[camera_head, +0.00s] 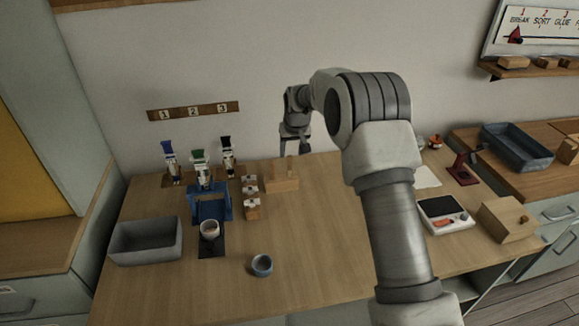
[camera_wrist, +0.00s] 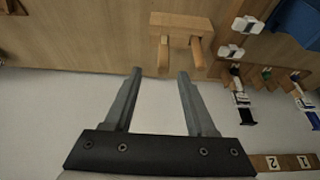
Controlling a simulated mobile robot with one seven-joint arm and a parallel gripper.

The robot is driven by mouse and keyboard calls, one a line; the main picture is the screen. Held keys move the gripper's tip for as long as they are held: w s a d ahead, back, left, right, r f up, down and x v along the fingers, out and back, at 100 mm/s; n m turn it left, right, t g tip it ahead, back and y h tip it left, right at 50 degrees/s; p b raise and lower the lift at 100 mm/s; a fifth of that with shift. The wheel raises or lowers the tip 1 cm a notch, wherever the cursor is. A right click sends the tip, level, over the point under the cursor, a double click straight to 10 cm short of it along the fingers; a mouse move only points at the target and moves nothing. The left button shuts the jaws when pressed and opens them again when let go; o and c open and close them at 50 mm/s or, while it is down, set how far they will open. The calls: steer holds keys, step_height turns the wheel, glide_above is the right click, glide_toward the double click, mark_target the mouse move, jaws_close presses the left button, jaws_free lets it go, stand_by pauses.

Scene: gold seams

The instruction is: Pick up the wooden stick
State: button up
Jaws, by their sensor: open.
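Two wooden sticks, a left one (camera_wrist: 163,54) and a right one (camera_wrist: 197,53), stand in a wooden block (camera_wrist: 180,20) in the wrist view. In the head view the block (camera_head: 283,185) is on the table near the wall, with a stick (camera_head: 290,167) showing at it. I cannot tell which stick the task names. My gripper (camera_wrist: 160,73) is open and empty, its fingertips just short of the sticks in the wrist view. In the head view my gripper (camera_head: 294,150) is above and behind the block, close to the wall.
Small blocks (camera_head: 251,203) stand just left of the holder. Further left are nutcracker figures (camera_head: 228,160), a blue stand (camera_head: 210,190) with a cup (camera_head: 210,229), and a grey bin (camera_head: 146,243). A small bowl (camera_head: 262,265) sits in front. A white scale (camera_head: 446,215) is right.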

mark_target(290, 157)
steer(key=x, duration=0.5)
steer(key=shift+s+a+f, duration=0.2)
steer(key=shift+a, duration=0.05)
jaws_close()
